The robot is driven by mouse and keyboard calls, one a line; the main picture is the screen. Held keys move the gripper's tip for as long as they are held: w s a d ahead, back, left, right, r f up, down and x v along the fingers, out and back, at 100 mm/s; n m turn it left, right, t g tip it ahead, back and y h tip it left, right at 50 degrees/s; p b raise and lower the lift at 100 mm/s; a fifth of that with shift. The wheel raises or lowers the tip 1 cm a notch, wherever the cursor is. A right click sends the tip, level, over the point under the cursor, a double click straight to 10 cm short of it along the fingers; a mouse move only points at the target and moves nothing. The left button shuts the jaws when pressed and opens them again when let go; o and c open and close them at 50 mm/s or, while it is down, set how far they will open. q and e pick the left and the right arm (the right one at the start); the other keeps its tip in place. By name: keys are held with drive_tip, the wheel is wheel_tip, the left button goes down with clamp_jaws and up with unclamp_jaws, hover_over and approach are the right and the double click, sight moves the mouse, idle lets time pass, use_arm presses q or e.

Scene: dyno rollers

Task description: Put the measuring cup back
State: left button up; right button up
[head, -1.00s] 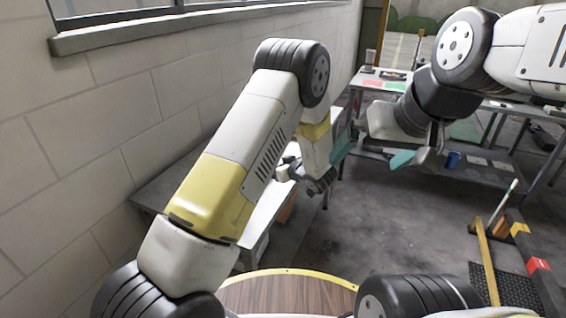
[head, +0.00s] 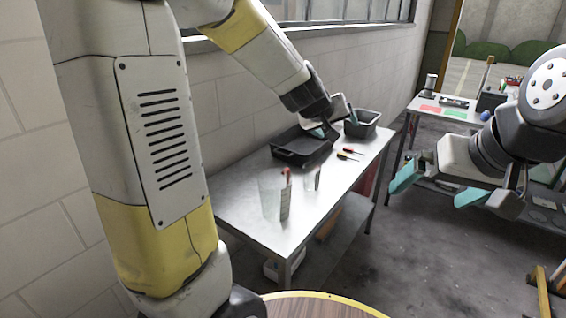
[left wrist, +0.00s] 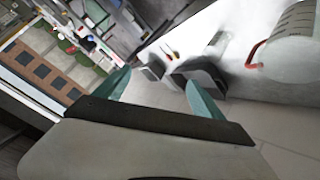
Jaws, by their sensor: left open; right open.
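A clear measuring cup (head: 270,198) stands upright on the metal table, with a red handle on its right side. In the left wrist view the measuring cup (left wrist: 292,62) shows large at the upper right, with dark graduation marks. My left gripper (head: 334,124) is open and empty above the back of the table, beyond the cup and over the black tray; its teal fingers also show in the left wrist view (left wrist: 158,90). My right gripper (head: 436,186) is open and empty, off the table's right side.
The black tray (head: 303,150) lies at the table's back, with a dark bin (head: 362,122) beyond it. A smaller clear vessel (head: 313,179) stands right of the cup. Screwdrivers (head: 350,155) lie farther right. The metal table's (head: 245,228) front is bare; a wall borders its left side.

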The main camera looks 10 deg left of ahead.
use_arm(q)
drive_tip(key=s+a+m+g, duration=0.1)
drive_tip(key=s+a, duration=0.2)
drive_tip(key=s, duration=0.6)
drive_tip(key=s+a+r+m+g+y, duration=0.1)
drive_tip(key=s+a, duration=0.3)
drive_tip(key=s, duration=0.5)
drive_tip(key=s+a+m+g, duration=0.1)
drive_tip(key=s+a+g, duration=0.1)
drive_tip(key=s, duration=0.7)
drive_tip(key=shift+a+r, duration=0.2)
drive_tip(key=shift+a, duration=0.5)
